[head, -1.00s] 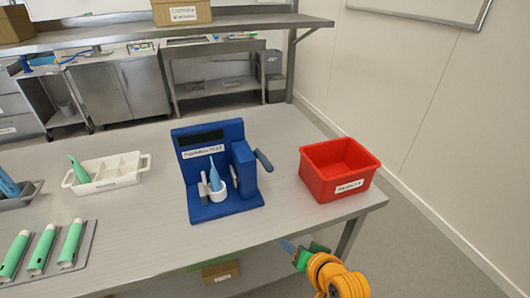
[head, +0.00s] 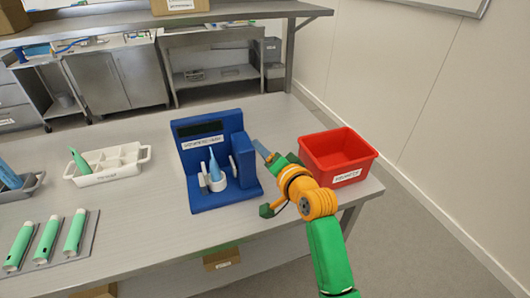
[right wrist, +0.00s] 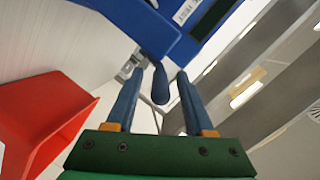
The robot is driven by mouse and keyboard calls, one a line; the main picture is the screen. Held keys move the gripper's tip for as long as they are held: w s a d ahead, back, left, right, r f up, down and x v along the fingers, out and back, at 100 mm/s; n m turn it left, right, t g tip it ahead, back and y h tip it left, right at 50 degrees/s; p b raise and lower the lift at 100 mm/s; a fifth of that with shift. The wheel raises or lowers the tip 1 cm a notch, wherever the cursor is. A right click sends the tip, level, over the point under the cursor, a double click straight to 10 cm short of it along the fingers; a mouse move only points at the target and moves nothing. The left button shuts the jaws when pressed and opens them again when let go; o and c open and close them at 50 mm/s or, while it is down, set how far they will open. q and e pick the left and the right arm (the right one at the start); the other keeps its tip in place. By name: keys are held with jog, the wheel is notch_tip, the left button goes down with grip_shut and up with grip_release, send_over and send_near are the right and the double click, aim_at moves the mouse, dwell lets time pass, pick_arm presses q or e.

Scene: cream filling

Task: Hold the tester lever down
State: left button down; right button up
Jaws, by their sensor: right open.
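The tester also shows in the right wrist view (right wrist: 130,22). Its dark lever (right wrist: 160,86) sticks out from the tester's side in the right wrist view, between the tips of my right gripper (right wrist: 158,78). The fingers are apart on either side of the lever, with gaps visible. In the head view the right gripper (head: 263,151) is at the tester's right side and hides most of the lever. My left gripper is out of view.
A red bin (head: 345,174) stands close to the right of my right gripper. A white divided tray (head: 105,170) holds a green tube at the left. Several green tubes lie on a grey plate (head: 88,245) at the front left. Table between tray and tester is clear.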

jog(key=shift+s, duration=0.1)
grip_shut()
dwell(1.3)
